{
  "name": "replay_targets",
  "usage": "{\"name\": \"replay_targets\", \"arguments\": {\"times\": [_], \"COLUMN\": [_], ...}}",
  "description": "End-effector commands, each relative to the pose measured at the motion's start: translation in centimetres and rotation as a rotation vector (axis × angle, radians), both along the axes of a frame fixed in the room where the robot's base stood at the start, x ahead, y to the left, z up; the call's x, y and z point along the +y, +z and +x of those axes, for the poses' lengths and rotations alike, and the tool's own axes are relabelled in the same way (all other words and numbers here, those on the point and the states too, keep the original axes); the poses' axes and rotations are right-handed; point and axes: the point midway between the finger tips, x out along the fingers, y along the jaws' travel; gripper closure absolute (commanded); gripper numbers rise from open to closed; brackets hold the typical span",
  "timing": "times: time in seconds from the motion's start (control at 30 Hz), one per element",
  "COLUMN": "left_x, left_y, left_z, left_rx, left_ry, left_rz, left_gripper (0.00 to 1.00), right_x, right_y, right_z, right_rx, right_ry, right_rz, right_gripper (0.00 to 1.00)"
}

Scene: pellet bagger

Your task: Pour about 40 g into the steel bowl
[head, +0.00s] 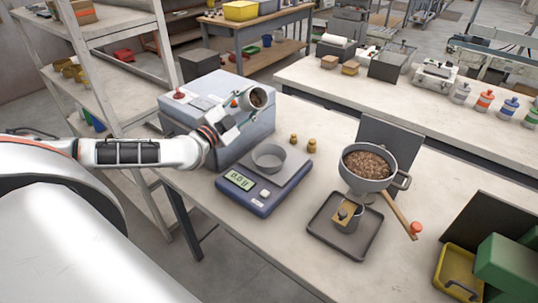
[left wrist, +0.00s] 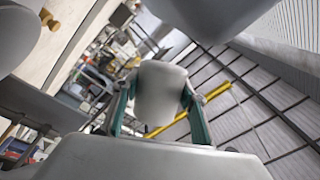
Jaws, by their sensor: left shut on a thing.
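My left gripper (head: 243,104) is shut on a small metal cup (head: 258,97) with brown contents showing at its mouth. The cup is tilted and held up behind and above the steel bowl (head: 268,160), apart from it. In the left wrist view the cup (left wrist: 160,93) sits between the two fingers of the gripper (left wrist: 158,108); its contents are hidden there. The bowl stands upright on the blue scale (head: 262,202), whose display appears to read 0.0 g. No pellets are visible in the bowl. My right gripper is out of view.
A grey box-shaped machine (head: 195,122) is close behind the cup.

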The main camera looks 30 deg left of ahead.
Motion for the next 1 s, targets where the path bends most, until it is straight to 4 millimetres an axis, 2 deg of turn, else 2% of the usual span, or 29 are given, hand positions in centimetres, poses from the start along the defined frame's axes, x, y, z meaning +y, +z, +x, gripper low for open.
{"name": "replay_targets", "arguments": {"times": [0.2,1.0], "left_x": [0.0,-0.1], "left_y": [0.3,1.4], "left_z": [0.0,0.0], "left_rx": [-0.029,-0.049], "left_ry": [0.001,0.001], "left_rz": [0.092,0.149], "left_gripper": [0.82,0.82], "right_x": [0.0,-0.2], "right_y": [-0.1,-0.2], "right_z": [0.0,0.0], "right_rx": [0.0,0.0], "right_ry": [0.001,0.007], "right_rz": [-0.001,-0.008], "right_gripper": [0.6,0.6]}}
